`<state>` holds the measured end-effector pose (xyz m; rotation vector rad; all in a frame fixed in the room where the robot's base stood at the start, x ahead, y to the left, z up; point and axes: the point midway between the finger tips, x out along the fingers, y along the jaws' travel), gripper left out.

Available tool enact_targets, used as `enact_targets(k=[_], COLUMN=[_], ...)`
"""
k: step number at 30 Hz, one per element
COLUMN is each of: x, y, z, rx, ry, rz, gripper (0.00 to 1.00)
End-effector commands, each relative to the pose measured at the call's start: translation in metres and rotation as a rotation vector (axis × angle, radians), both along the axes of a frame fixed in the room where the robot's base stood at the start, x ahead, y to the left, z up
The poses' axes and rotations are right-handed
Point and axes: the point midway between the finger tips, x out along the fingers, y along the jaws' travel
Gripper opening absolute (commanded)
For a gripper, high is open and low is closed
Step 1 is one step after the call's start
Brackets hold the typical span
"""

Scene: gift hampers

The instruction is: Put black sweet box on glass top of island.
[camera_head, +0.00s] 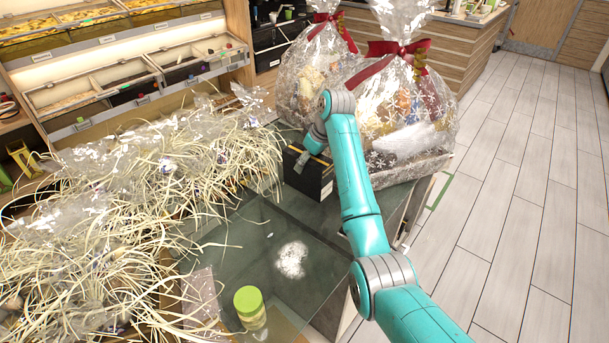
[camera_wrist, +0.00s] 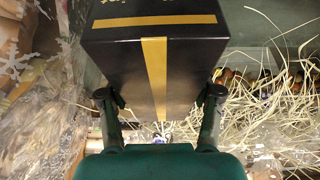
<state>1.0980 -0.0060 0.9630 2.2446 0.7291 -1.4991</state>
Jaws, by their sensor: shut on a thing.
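The black sweet box (camera_head: 309,174) has a gold band and sits at the far end of the glass top (camera_head: 262,248) of the island, just in front of the wrapped hampers. In the wrist view the black box (camera_wrist: 155,70) fills the middle, with its gold stripe facing my gripper. My gripper (camera_wrist: 160,97) has one finger on each side of the box and is shut on it. In the head view my gripper is largely hidden by the arm. I cannot tell whether the box touches the glass or is held just above it.
Two clear-wrapped hampers with red bows (camera_head: 405,110) stand right behind the box. Pale straw filling (camera_head: 110,215) covers the left side. A jar with a green lid (camera_head: 249,305) and a white patch (camera_head: 291,260) are on the glass nearer me. The middle of the glass is mostly clear.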

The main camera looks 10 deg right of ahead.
Motion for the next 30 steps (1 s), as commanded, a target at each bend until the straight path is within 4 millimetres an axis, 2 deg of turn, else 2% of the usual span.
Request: enact_targets(k=[12,24,25,27,30], x=[0.0,0.0,0.0,0.0,0.0], y=[0.0,0.0,0.0,0.0,0.0], z=[-0.049,-0.053,-0.054,-0.053,-0.053], rx=[0.0,0.001,0.0,0.0,0.0], ry=[0.001,-0.001,0.0,0.0,0.0], rz=[0.0,0.0,0.0,0.0,0.0], gripper=[0.14,0.14,0.72,0.89,0.89])
